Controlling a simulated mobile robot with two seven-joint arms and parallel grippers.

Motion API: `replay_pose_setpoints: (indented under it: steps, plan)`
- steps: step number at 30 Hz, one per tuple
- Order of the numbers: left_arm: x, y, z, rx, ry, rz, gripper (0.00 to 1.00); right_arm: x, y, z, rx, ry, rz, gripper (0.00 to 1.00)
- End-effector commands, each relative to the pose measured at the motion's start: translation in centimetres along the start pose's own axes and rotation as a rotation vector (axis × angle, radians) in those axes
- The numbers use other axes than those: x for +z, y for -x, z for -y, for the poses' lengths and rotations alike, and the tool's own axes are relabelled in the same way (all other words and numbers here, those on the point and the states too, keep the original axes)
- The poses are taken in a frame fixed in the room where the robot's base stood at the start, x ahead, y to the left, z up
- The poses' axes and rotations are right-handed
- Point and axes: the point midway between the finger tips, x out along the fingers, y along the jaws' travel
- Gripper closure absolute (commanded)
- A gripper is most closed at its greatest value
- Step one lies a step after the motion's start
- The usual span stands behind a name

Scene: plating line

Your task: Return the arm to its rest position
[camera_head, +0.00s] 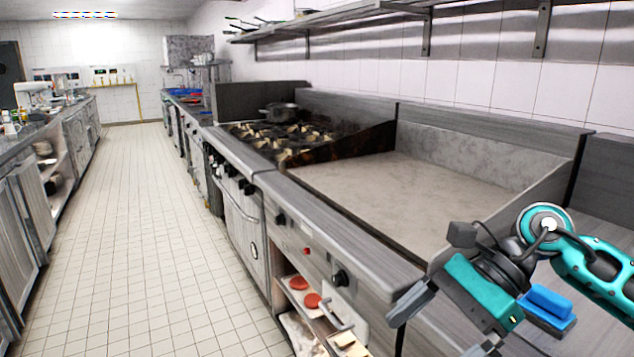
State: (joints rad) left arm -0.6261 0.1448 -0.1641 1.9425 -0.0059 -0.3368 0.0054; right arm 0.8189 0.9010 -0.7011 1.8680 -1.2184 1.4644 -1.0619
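My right arm (597,262), teal and dark grey, comes in from the right edge over the counter beside the griddle. My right gripper (433,336) points down and to the left near the front edge of the griddle unit. Its two grey fingers are spread apart, and I see nothing between them. The tip of the nearer finger is cut by the bottom edge of the picture. My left arm and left gripper are not in view.
The flat griddle (410,190) and the burner range (285,135) with a dark pot (279,112) line the right side. A blue block (548,303) shows beside my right gripper. Red round items (312,300) sit on a shelf below. The tiled aisle (140,220) is clear.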

Motion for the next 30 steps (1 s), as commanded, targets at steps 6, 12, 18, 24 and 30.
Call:
replay_pose_setpoints:
  steps: [6, 12, 18, 24, 30]
  plan:
    - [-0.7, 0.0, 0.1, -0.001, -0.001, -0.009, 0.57, 6.7, -5.2, 1.1, -0.007, -0.448, 0.635, 0.00]
    - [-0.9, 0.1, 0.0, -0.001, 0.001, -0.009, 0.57, 7.5, -5.2, 3.5, 0.016, -0.930, 1.103, 0.00]
    - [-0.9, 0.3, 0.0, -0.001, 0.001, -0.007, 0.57, 2.4, -5.3, 5.5, 0.061, -1.516, 1.557, 0.00]
    - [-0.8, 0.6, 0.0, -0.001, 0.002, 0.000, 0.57, -8.8, -8.9, 3.2, 0.111, -2.243, 2.032, 0.00]
    - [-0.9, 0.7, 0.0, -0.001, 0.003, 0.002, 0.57, -17.8, -14.9, -4.4, -0.081, 1.954, -1.644, 0.00]
